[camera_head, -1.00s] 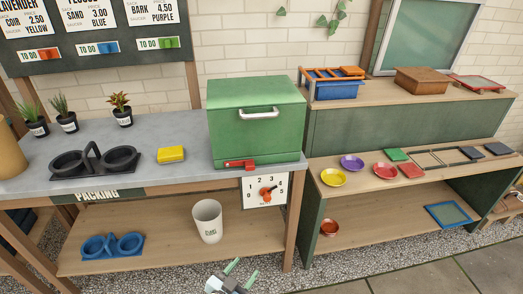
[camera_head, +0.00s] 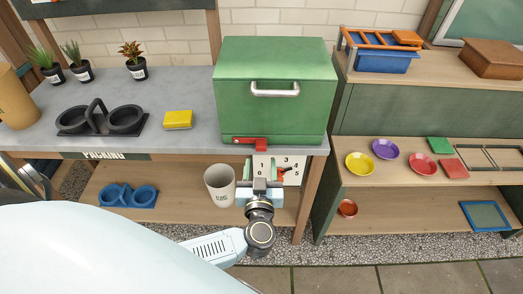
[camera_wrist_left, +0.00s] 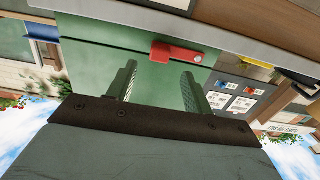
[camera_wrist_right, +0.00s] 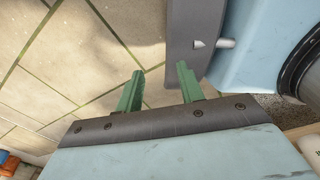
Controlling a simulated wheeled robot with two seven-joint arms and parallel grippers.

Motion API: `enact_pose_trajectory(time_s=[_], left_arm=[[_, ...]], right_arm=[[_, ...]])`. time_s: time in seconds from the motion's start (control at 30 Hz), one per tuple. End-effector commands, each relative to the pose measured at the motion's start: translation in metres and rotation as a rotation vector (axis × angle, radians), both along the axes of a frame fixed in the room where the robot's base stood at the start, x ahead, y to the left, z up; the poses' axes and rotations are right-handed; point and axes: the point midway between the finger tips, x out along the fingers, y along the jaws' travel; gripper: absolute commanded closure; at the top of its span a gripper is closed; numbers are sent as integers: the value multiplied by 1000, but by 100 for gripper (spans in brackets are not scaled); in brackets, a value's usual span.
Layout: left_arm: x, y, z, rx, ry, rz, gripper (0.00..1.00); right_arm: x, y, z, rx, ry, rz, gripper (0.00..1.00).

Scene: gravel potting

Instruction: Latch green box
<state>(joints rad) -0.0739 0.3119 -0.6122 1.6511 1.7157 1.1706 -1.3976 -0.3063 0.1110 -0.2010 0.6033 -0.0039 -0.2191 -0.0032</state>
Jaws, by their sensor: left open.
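The green box (camera_head: 276,90) stands shut on the grey counter, with a silver handle (camera_head: 275,90) on its front. A red latch (camera_head: 252,144) lies level along the box's lower front edge; it also shows in the left wrist view (camera_wrist_left: 177,53). My left gripper (camera_head: 260,183) is in front of and below the latch, apart from it. In the left wrist view its two green fingers (camera_wrist_left: 157,87) are spread and empty, with the latch just beyond and between them. My right gripper (camera_wrist_right: 158,84) is open and empty above the paving; it is not visible in the head view.
A white cup (camera_head: 220,186) stands on the lower shelf. A yellow block (camera_head: 178,120) and a black double holder (camera_head: 100,118) are on the counter (camera_head: 190,90). Coloured saucers (camera_head: 385,149) lie on the right shelf.

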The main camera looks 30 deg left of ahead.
Motion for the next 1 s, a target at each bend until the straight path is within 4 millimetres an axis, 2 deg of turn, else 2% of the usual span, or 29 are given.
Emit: enact_pose_trajectory(time_s=[0.1,0.3,0.5,0.73,1.0], left_arm=[[22,14,-1,3,-3,0,49],[46,28,-1,2,-1,-1,49],[54,33,0,1,1,-1,49],[54,33,0,0,0,-1,49],[54,33,0,0,0,-1,83]], right_arm=[[5,-9,-6,-12,-7,5,62],[14,-20,-10,-26,-18,8,62],[18,-20,-11,-26,-24,8,62],[18,-20,-11,-25,-25,8,62],[17,-18,-11,-24,-24,8,62]])
